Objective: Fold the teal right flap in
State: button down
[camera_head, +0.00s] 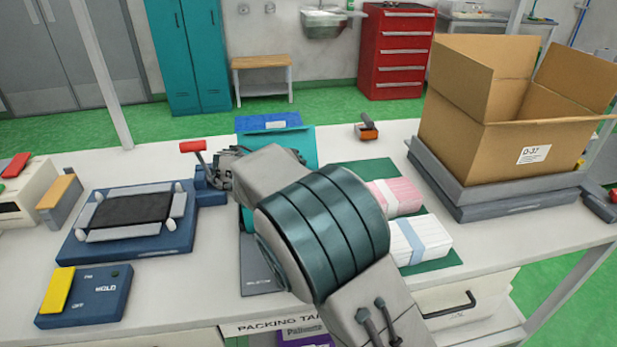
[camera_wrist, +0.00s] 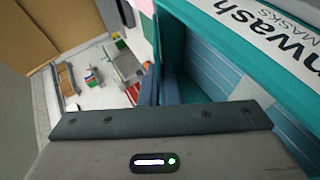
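The teal carton (camera_head: 292,140) stands on the white table, mostly hidden behind my arm in the head view. A blue panel (camera_head: 267,122) rises at its back. In the wrist view the carton (camera_wrist: 225,18) is close, with a white label reading "nwash MASKS". Its inside shows lighter blue contents (camera_wrist: 205,70). My gripper's fingers (camera_wrist: 160,88) are low at the carton's left edge in the wrist view, with a narrow strip between them. I cannot tell whether the right flap is between them. The right flap is not clearly distinguishable; my gripper hides much of it.
A blue sealing fixture (camera_head: 125,245) with a red-handled lever (camera_head: 193,146) stands left. Pink (camera_head: 400,195) and white (camera_head: 420,238) mask packs lie on a green mat right. A large open cardboard box (camera_head: 510,140) stands on a grey platform. A switch box (camera_head: 100,300) lies front left.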

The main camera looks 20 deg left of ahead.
jog(key=c, duration=1.6)
grip_release()
jog(key=shift+c, duration=0.2)
jog(key=v, duration=1.3)
jog(key=shift+s+a+p, duration=0.2)
jog(key=shift+s+p, duration=0.1)
jog(key=shift+s, duration=0.05)
jog(key=shift+r, duration=0.1)
jog(key=shift+c, duration=0.4)
